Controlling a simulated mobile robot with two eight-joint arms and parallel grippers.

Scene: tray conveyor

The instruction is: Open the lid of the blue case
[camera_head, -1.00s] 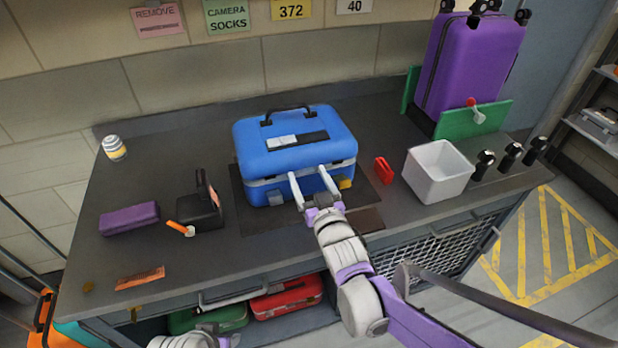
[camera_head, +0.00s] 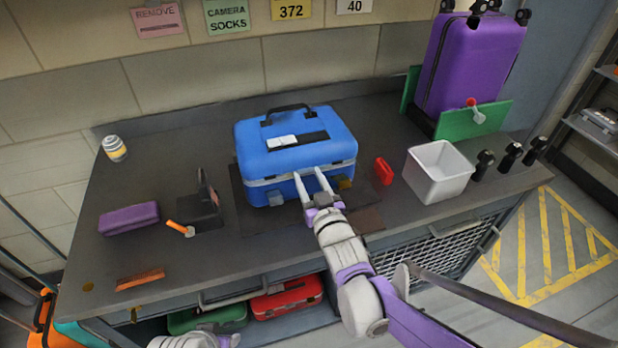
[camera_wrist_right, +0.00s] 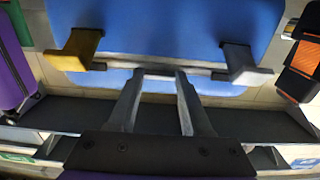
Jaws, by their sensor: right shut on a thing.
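The blue case (camera_head: 290,150) stands on the dark workbench with its lid down and its black handle (camera_head: 287,112) at the back. Its front carries a grey latch (camera_head: 270,200) and a yellowish latch (camera_head: 344,184); these also show in the right wrist view as a silver latch (camera_wrist_right: 243,64) and a yellow latch (camera_wrist_right: 75,50). My right gripper (camera_head: 309,174) is at the case's front, between the latches. In the right wrist view its fingertips (camera_wrist_right: 160,73) are shut at the rim of the case lid. The exact contact is hard to see.
A black box (camera_head: 196,212) with an orange-handled tool (camera_head: 181,229) and a purple case (camera_head: 129,218) lie to the left. A red item (camera_head: 383,171) and a white bin (camera_head: 438,172) stand to the right. A purple suitcase (camera_head: 470,65) is at the back right.

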